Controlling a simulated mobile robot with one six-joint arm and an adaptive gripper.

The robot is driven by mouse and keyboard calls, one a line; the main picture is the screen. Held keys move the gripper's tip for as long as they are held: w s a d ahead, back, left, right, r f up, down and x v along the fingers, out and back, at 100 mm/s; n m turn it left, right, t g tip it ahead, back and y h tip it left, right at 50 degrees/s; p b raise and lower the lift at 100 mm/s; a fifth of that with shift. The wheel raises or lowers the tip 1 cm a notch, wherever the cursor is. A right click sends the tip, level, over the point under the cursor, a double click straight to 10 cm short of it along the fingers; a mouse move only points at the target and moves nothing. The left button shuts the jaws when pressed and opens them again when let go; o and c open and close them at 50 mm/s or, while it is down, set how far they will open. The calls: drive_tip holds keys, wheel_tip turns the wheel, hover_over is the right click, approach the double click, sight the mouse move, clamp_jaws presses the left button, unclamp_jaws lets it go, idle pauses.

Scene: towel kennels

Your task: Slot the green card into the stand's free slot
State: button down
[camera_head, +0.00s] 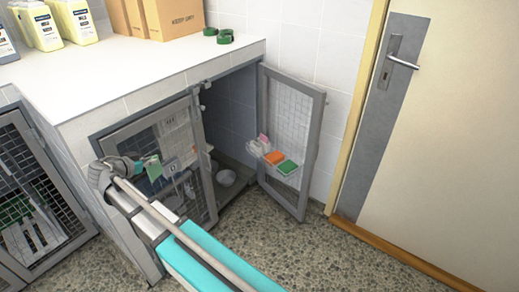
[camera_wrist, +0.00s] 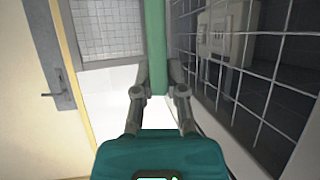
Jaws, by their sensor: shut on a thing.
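My gripper (camera_head: 140,166) is in front of the closed kennel door, left of centre in the head view. It is shut on the green card (camera_head: 153,168), held clear of the door. In the wrist view my gripper (camera_wrist: 159,92) grips the card (camera_wrist: 157,40), which shows as a narrow upright green strip between the fingers. I cannot clearly make out the stand or its free slot. A small clear holder (camera_head: 256,147) with pink, orange (camera_head: 274,158) and green (camera_head: 288,168) pieces beside it is on the open mesh door; whether this is the stand I cannot tell.
The open mesh door (camera_head: 301,205) juts out right of the kennel opening. The closed kennel door's mesh (camera_wrist: 260,75) is close on the right in the wrist view. Bottles, boxes and green rolls (camera_head: 225,37) stand on the white counter (camera_head: 110,65).

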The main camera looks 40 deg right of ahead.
drive_tip(key=w+d+f+b, duration=0.2)
drive_tip(key=w+d, duration=0.3)
drive_tip(key=d, duration=1.2)
drive_tip(key=w+d+f+b, duration=0.3)
drive_tip(key=w+d, duration=0.2)
drive_tip(key=d, duration=1.3)
drive_tip(key=w+d+f+b, duration=0.3)
drive_tip(key=w+d, duration=0.2)
drive_tip(key=d, duration=1.3)
drive_tip(key=shift+w+d+f, duration=0.2)
drive_tip(key=shift+w+f, duration=0.05)
drive_tip(key=shift+w, duration=0.1)
wheel_tip(320, 180, up, 32)
drive_tip(key=p, duration=3.2)
drive_tip(key=shift+r, duration=0.15)
